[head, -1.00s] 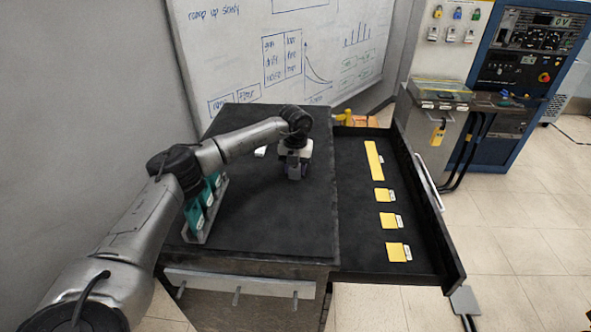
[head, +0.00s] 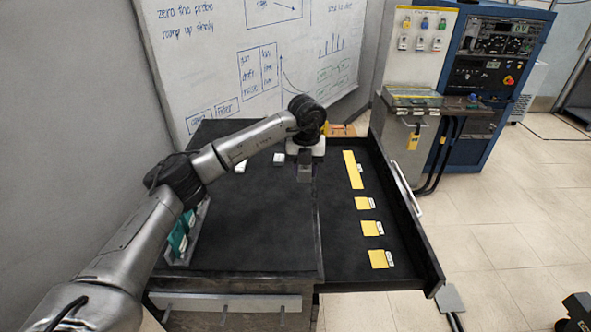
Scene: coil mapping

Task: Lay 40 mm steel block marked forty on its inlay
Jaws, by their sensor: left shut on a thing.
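My left gripper (head: 304,172) is above the far right part of the dark bench top, near the seam with the black drawer (head: 340,262). It is shut on a small grey piece that mostly merges with the fingers; no marking on it can be read, so I cannot tell if it is the block marked forty. Yellow inlays lie in the drawer in a column: a long one (head: 352,170) at the back, then three squarish ones (head: 363,203), (head: 372,228) and (head: 379,259) towards the front. Each has a small white label at its right, too small to read.
Teal items (head: 180,238) stand in a rack at the left, partly behind my arm. The drawer's raised right wall (head: 405,205) bounds the inlays. The front bench top is clear.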

